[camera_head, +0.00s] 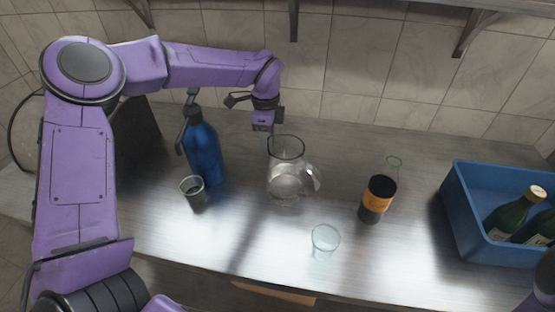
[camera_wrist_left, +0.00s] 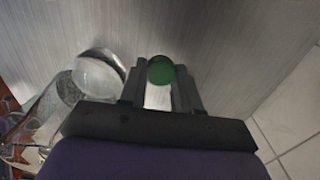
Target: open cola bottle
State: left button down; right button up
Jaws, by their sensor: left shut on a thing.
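The cola bottle (camera_head: 377,200) stands upright on the counter right of the middle, with dark contents and an orange label. Its upper part looks clear, with a thin green ring (camera_head: 394,161) at the top. My left gripper (camera_head: 263,126) is in the air behind the glass pitcher, well left of the bottle. In the left wrist view its fingers (camera_wrist_left: 160,88) are shut on a small round green cap (camera_wrist_left: 160,69). The cap cannot be made out in the head view. My right gripper is out of view; only a bit of purple arm shows at the lower right.
A glass pitcher (camera_head: 286,186) stands mid-counter, with a clear glass (camera_head: 325,241) in front. A blue bottle (camera_head: 204,152) and grey cup (camera_head: 193,191) are at left. A blue crate (camera_head: 464,222) with green bottles (camera_head: 514,213) is at right. Tiled wall behind.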

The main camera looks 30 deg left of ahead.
aim_at(266, 160)
pick_arm(q)
jog(key=f, duration=0.2)
jog(key=s+f+p, duration=0.1)
jog(key=f, duration=0.1)
jog(key=shift+s, duration=0.15)
jog(key=f, duration=0.1)
jog(key=f+p, duration=0.1)
jog(key=f, duration=0.1)
jog(key=shift+w, duration=0.3)
jog(key=shift+w+f, duration=0.1)
jog(key=shift+f, duration=0.1)
jog(key=shift+r, duration=0.1)
jog(key=shift+s+f+b, duration=0.2)
jog(key=shift+f+b, duration=0.05)
jog(key=shift+b, duration=0.2)
jog(key=c, duration=0.8)
grip_release()
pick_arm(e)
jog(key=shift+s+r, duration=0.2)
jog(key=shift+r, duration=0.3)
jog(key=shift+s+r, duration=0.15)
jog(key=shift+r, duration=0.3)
pick_arm(q)
jog(key=shift+r, duration=0.15)
